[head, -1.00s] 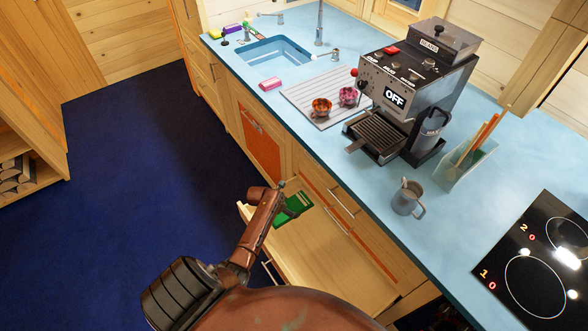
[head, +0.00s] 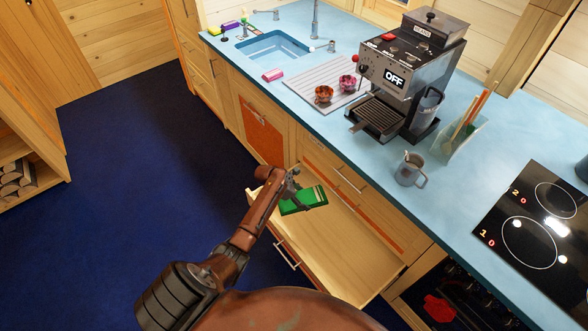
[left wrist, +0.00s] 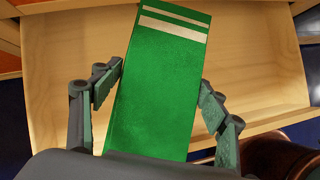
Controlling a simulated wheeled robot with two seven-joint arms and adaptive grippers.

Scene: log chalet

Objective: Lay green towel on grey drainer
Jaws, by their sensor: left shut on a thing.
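The green towel (head: 303,201), folded flat with two pale stripes near one end, is held by my left gripper (head: 292,189) above the open drawer. In the left wrist view the towel (left wrist: 160,90) lies between the two fingers of the gripper (left wrist: 158,95), its striped end pointing away. The grey drainer (head: 306,74) is a ribbed mat on the blue counter, left of the coffee machine. An orange cup (head: 323,94) and a pink cup (head: 347,83) stand on it. My right gripper is out of view.
The open wooden drawer (head: 345,258) juts out below the counter and looks otherwise empty. The coffee machine (head: 412,75) stands right of the drainer. A sink (head: 268,48) and pink sponge (head: 273,75) are to its left.

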